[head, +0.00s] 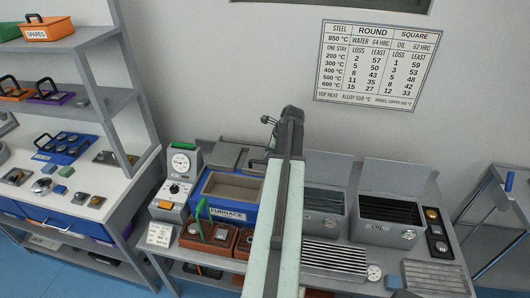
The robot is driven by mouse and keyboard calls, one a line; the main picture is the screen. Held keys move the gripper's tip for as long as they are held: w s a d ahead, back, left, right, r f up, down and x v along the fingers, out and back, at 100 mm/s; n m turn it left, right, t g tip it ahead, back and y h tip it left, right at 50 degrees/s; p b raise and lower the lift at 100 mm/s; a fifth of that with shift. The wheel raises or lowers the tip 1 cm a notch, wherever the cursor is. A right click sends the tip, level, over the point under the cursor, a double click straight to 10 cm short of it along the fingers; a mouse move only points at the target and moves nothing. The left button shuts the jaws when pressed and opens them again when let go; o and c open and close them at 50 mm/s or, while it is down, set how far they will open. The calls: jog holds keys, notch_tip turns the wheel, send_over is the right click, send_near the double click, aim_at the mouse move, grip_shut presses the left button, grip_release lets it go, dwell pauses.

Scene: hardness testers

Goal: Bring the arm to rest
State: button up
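My arm rises from the bottom middle of the head view, in front of the workbench. Its pale link leads up to a dark far end, where my gripper (290,112) shows against the grey wall above the bench. I cannot make out separate fingertips, so its opening is unclear. I see nothing clearly held there. The arm hides part of the bench between the furnace (228,213) and the left quench tank (325,203).
A tester with a dial (180,163) stands left of the furnace. An oil tank (390,215) is at right. Shelves (85,103) with crates and small blocks fill the left side. A steel table frame (490,205) stands at far right. A chart (375,63) hangs on the wall.

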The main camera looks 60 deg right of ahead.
jog(key=shift+p+v, duration=0.45)
jog(key=shift+v, duration=0.8)
